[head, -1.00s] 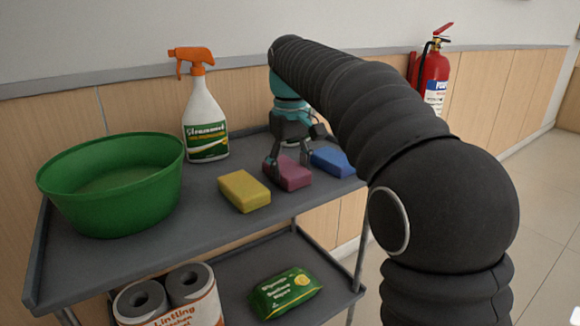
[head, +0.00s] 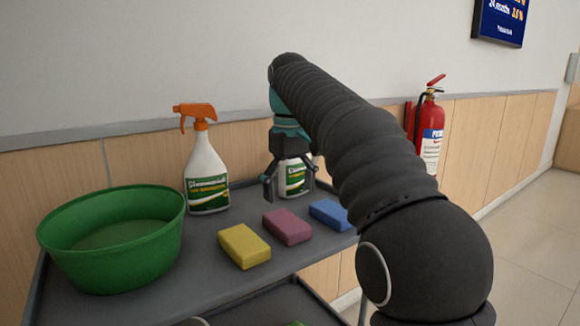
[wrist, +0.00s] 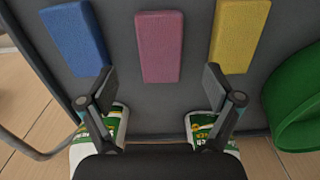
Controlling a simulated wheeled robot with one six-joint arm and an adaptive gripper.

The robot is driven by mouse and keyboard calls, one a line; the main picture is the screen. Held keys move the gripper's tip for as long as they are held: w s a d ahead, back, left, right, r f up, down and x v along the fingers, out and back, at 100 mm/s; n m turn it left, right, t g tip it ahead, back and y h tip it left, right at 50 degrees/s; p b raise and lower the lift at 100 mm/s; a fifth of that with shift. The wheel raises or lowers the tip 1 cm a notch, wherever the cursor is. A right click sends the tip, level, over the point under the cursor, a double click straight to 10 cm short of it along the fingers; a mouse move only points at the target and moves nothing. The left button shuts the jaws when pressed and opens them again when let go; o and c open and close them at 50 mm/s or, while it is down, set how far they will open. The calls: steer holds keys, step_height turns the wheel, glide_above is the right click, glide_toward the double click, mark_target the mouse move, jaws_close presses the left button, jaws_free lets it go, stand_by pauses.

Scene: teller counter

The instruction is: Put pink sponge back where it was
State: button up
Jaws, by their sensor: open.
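The pink sponge (head: 287,227) lies flat on the cart's top shelf, between the yellow sponge (head: 244,246) and the blue sponge (head: 330,214). In the wrist view the pink sponge (wrist: 159,46) is in the middle, with the blue sponge (wrist: 74,38) on the left and the yellow sponge (wrist: 239,35) on the right. The three sit apart in a row. My gripper (head: 290,196) is open and empty, raised above and behind the pink sponge and not touching it. Its two fingers (wrist: 157,88) also show in the wrist view.
A green basin (head: 112,240) stands left on the grey top shelf (head: 205,285). A spray bottle (head: 206,170) with an orange head stands at the back. Another white and green bottle (head: 294,178) is behind my gripper. A fire extinguisher (head: 428,130) hangs on the wall to the right.

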steer(key=shift+r, duration=2.3)
steer(key=s+d+f+m+t, duration=0.2)
steer(key=s+d, duration=0.5)
steer(key=s+d+f+m+t, duration=0.1)
steer(key=s+d+f, duration=0.3)
steer(key=s+f, duration=0.6)
steer(key=s+d+f+m+t, duration=0.2)
steer(key=s+d+f, duration=0.3)
steer(key=s+f, duration=0.5)
steer(key=shift+f+m+t, duration=0.3)
steer(key=shift+f+m, duration=0.45)
steer(key=shift+m, duration=0.15)
steer(key=shift+s, duration=0.1)
